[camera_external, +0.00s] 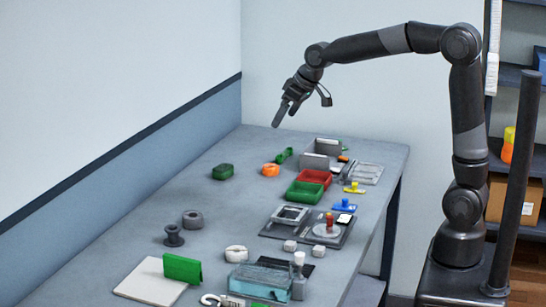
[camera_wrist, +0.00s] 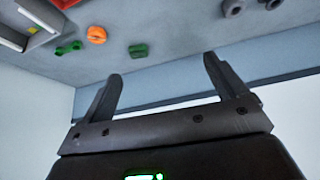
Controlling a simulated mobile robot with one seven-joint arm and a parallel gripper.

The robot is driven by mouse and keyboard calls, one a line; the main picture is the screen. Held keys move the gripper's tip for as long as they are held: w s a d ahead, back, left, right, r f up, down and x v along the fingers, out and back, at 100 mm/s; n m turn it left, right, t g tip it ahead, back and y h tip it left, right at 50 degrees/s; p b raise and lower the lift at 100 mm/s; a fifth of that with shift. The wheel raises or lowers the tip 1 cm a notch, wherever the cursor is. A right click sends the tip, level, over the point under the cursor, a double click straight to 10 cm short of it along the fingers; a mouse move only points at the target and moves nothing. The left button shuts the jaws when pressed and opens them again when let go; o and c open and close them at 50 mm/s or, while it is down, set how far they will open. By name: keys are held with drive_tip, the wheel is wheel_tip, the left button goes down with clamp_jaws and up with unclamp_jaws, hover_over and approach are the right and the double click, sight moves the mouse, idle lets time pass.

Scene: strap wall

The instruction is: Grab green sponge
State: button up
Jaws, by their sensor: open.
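A dark green rounded block (camera_external: 223,171), which looks like the sponge, lies on the grey table near its back left edge. It also shows in the wrist view (camera_wrist: 138,50), just beyond and between my fingertips. A brighter green upright block (camera_external: 182,268) stands on a white board at the front left; I cannot tell for sure which is the sponge. My gripper (camera_external: 280,118) is open and empty, high above the back of the table, apart from everything. Its two spread fingers show in the wrist view (camera_wrist: 163,67).
An orange ring (camera_external: 271,170) and a small green part (camera_external: 284,155) lie right of the dark green block. Red and green bins (camera_external: 305,192) and grey holders (camera_external: 322,156) stand farther right. The wall (camera_external: 120,172) runs along the left. Table around the dark green block is clear.

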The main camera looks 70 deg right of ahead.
drive_tip(key=w+d+f, duration=0.3)
drive_tip(key=w, duration=0.3)
drive_tip(key=w+d+f, duration=0.3)
drive_tip(key=w, duration=0.3)
drive_tip(key=m, duration=0.1)
approach(223, 167)
drive_tip(key=shift+h, duration=0.3)
drive_tip(key=x, duration=0.5)
drive_tip(key=shift+s+a+f, duration=0.2)
drive_tip(key=shift+s+a, duration=0.05)
drive_tip(key=shift+a, duration=0.15)
drive_tip(key=shift+w+x, duration=0.25)
drive_tip(key=shift+x, duration=2.35)
drive_tip(key=shift+d+r, duration=0.15)
drive_tip(key=shift+d, duration=0.05)
drive_tip(key=shift+c, duration=0.2)
drive_tip(key=c, duration=1)
drive_tip(key=shift+r, duration=0.1)
